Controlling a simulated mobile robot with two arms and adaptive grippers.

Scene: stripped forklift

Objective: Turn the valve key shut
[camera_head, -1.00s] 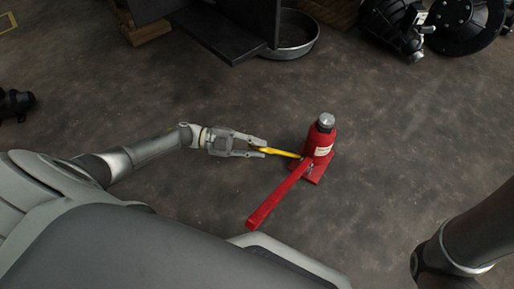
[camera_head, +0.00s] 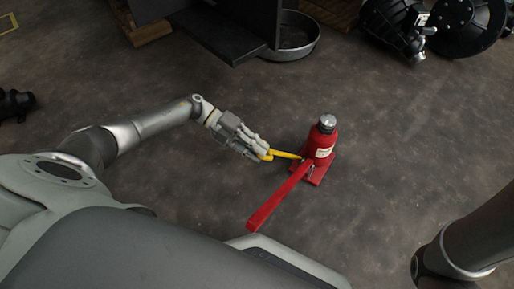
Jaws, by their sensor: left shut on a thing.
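A red bottle jack (camera_head: 321,143) with a silver top stands upright on the floor, right of the middle. Its long red handle (camera_head: 277,201) slants down to the lower left. A yellow valve key (camera_head: 285,155) sticks out from the jack's left side, low down. My left gripper (camera_head: 262,153) comes in from the left and is shut on the key's outer end. The place where the key meets the jack is small and hard to make out. My right gripper is not in view; only part of my right arm shows at the lower right.
A grey metal pan (camera_head: 298,52) lies at the top middle beside a dark forklift part (camera_head: 215,32). Black machine parts (camera_head: 468,25) lie at the top right. A wooden block (camera_head: 150,33) is at the top left. The floor around the jack is clear.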

